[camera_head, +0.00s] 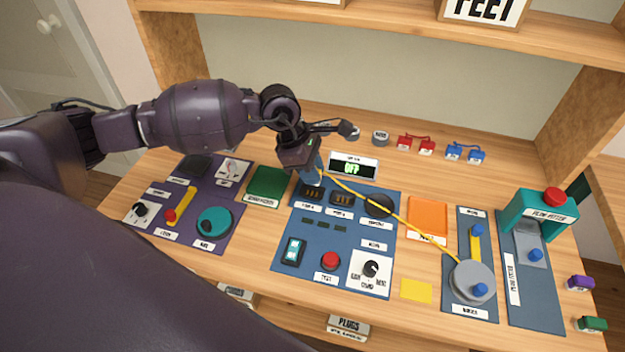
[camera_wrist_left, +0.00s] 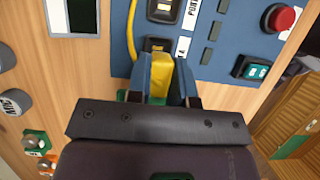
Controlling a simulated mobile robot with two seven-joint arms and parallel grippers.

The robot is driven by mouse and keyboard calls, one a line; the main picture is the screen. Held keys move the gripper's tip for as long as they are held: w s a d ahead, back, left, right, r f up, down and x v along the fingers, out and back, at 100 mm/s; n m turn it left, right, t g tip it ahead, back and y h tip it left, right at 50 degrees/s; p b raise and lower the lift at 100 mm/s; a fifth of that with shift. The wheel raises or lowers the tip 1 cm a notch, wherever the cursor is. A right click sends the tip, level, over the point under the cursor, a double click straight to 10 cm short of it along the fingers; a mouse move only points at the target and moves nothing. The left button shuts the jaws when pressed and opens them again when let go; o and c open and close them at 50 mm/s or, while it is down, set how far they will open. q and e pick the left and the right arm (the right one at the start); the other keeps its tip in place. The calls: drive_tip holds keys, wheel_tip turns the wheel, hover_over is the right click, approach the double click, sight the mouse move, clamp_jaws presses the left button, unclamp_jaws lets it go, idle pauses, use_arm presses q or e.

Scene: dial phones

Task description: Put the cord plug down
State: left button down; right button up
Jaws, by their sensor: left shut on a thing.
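My left gripper (camera_head: 312,178) is shut on the yellow cord plug (camera_wrist_left: 159,76), which sits between its blue fingers in the left wrist view. The gripper points down at the left port (camera_head: 311,192) on the blue panel (camera_head: 325,232). The plug's tip is at the edge of this port (camera_wrist_left: 158,46); I cannot tell whether it is inside. A second port (camera_head: 342,199) is just to the right. The yellow cord (camera_head: 400,219) runs from the gripper across the panel to the grey reel (camera_head: 473,281). My right gripper is not in view.
A display box (camera_head: 353,166) stands behind the panel. An orange tray (camera_head: 427,216) and a yellow pad (camera_head: 416,291) lie to the right. A purple panel (camera_head: 190,205) with a teal dial (camera_head: 214,222) is left. A teal press (camera_head: 543,212) stands far right.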

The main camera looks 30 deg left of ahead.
use_arm(q)
drive_tip(key=shift+f, duration=1.7)
drive_tip(key=shift+f, duration=0.25)
drive_tip(key=c, duration=1)
unclamp_jaws()
drive_tip(key=shift+r, duration=0.35)
drive_tip(key=v, duration=1.1)
drive_tip(key=shift+a+r, duration=0.2)
drive_tip(key=shift+r, duration=0.2)
drive_tip(key=shift+s, duration=0.1)
